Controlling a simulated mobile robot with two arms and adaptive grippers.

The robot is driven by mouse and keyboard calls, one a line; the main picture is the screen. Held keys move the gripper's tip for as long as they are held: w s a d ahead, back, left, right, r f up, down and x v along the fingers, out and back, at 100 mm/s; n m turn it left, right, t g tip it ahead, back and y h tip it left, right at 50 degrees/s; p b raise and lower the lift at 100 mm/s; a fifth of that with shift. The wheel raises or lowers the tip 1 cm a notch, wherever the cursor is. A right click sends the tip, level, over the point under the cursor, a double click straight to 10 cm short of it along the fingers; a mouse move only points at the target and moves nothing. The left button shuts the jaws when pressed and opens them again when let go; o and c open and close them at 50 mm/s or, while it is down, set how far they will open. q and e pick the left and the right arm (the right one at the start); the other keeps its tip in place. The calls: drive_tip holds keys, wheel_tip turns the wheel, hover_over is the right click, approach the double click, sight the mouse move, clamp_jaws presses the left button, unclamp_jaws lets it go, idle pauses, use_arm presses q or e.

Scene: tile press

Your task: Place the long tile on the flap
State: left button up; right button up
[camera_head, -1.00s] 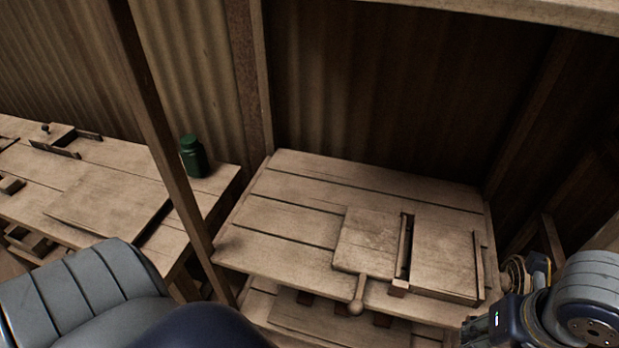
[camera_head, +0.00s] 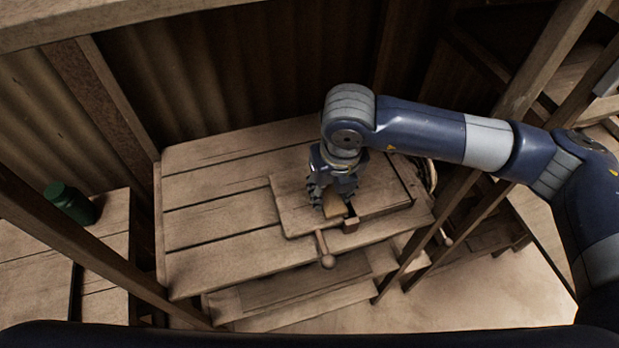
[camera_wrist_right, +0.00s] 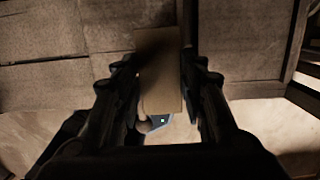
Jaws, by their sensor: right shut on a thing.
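My right gripper (camera_head: 334,202) points down over the wooden flap (camera_head: 288,212), a square board with a knobbed handle at its front, on the work table. The right gripper is shut on the long tile (camera_wrist_right: 161,88), a tan, narrow piece between the fingers in the right wrist view. In the head view the fingers hide most of the tile, and a light edge shows beside them near the flap's right side. I cannot tell whether the tile touches the flap. My left gripper is out of view.
The plank table (camera_head: 215,262) has free room left of the flap. A slotted wooden frame (camera_head: 385,192) lies right of the flap. A lower shelf (camera_head: 300,290) sits below. A green jar (camera_head: 68,203) stands on the side bench. Wooden posts stand at left and right.

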drive_tip(key=w+a+p, duration=0.1)
drive_tip(key=w+a, duration=0.2)
drive_tip(key=shift+f, duration=0.15)
drive_tip(key=shift+w+a, duration=0.2)
drive_tip(key=shift+a, duration=0.1)
wheel_tip(320, 180, down, 3)
drive_tip(key=shift+f+p, duration=0.1)
drive_tip(key=shift+p, duration=1.1)
drive_tip(key=shift+f, duration=0.2)
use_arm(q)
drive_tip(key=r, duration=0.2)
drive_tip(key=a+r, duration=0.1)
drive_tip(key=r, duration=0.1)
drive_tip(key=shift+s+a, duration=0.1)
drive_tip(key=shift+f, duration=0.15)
use_arm(e)
drive_tip(key=shift+f, duration=0.1)
drive_tip(key=shift+w+f+b, duration=0.1)
drive_tip(key=shift+f+b, duration=0.05)
drive_tip(key=shift+b, duration=0.2)
drive_tip(key=o, duration=0.8)
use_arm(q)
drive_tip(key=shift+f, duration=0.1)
